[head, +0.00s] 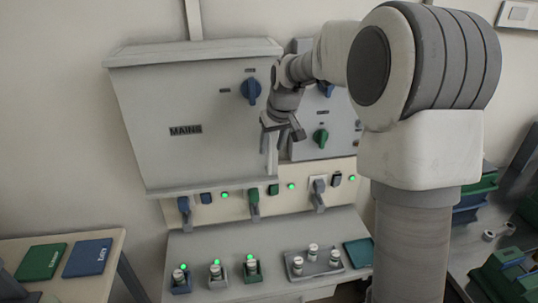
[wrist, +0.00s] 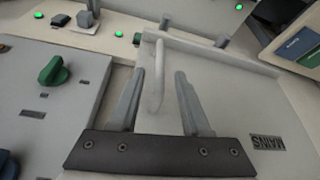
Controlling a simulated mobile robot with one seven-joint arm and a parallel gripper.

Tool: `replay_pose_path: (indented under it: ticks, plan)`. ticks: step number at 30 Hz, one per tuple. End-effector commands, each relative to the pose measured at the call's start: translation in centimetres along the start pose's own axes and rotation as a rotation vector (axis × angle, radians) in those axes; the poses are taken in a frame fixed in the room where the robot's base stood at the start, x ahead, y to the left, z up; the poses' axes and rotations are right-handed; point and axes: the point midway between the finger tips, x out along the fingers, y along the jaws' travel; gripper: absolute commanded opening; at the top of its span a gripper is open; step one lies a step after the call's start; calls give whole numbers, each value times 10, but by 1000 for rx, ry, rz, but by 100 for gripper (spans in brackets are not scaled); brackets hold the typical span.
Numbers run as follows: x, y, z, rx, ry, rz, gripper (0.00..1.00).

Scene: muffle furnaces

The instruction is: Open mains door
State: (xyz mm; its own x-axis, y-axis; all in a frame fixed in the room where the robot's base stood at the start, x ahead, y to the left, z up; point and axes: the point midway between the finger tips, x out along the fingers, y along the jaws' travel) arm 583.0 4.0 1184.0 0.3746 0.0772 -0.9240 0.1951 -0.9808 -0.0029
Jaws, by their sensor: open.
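The mains door (head: 185,115) is the large light grey panel at the left in the head view, with a "MAINS" label (head: 185,130) and a blue knob (head: 251,90). It looks closed. The pale bar handle (wrist: 160,85) stands along its right edge in the head view. My gripper (head: 283,130) is at that edge, pointing down. In the wrist view, which shows the scene upside down, my open gripper (wrist: 159,73) has one finger on each side of the handle. A gap shows on both sides, so the fingers appear not to touch it.
A second panel with a green knob (head: 320,137) is just right of the door. Below are a strip with levers and lit green lamps (head: 254,205), and a bench with small holders (head: 250,270). Green and blue binders (head: 87,257) lie on the left table.

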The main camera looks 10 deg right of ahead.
Motion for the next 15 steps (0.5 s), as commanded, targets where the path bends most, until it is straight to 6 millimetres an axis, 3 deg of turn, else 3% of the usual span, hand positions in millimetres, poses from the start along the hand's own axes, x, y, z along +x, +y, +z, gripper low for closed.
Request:
replay_pose_path:
  ticks: [6,15]
  plan:
    - [36,0,0,0,-2,0,47]
    - [51,0,0,0,2,1,47]
